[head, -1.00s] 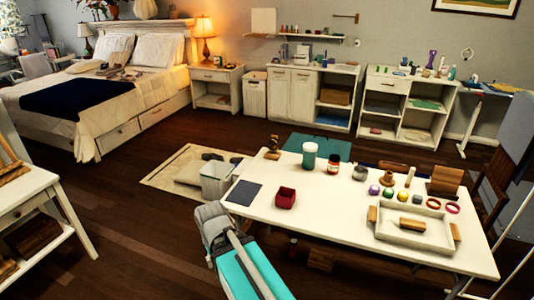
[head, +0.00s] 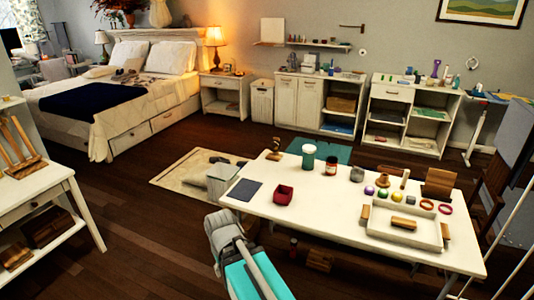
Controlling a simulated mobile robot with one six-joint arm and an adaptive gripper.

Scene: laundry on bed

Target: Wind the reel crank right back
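I cannot make out a reel with a crank for certain. Two small pale round fittings are on the back wall: one (head: 362,52) below a brown wall bar (head: 352,27), and one (head: 474,62) above the right-hand shelf unit. Both are too small to tell whether either has a crank. My teal and grey arm rises from the bottom centre, in front of the white table (head: 330,213). My gripper's fingers do not show, so I cannot see whether it holds anything.
The white table holds a red box (head: 284,194), jars, coloured balls and a tray (head: 374,237). A side table (head: 40,195) is at left, and a bed (head: 105,105) is behind. Dark floor lies clear between the side table and my arm.

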